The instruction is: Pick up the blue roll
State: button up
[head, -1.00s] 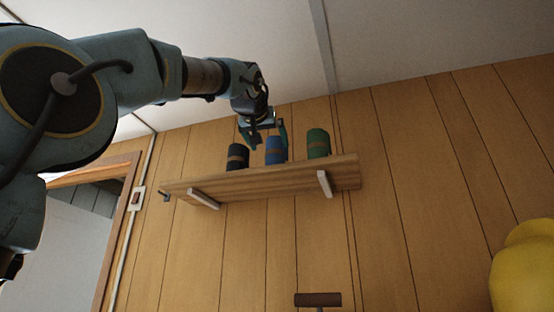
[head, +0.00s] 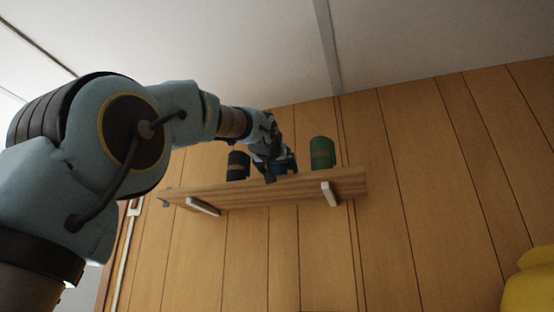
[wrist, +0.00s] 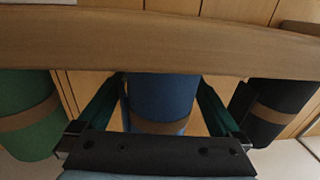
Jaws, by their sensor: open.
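The blue roll (wrist: 160,98) has a brown band and stands between my gripper's two fingers in the wrist view. In the head view the blue roll (head: 291,163) is mostly hidden behind my gripper (head: 275,172), with only a sliver showing at the right. In the wrist view my gripper (wrist: 160,105) is open, with one green finger on each side of the roll. I cannot tell whether either finger touches it. The roll stands on the wooden shelf (head: 250,192).
A green roll (head: 322,154) stands to the right of the blue one on the shelf, and a black roll (head: 238,165) stands close on the left. The shelf's edge (wrist: 200,42) crosses the top of the wrist view. A yellow object (head: 530,285) is at the lower right.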

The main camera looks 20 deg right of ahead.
jog(key=c, duration=1.5)
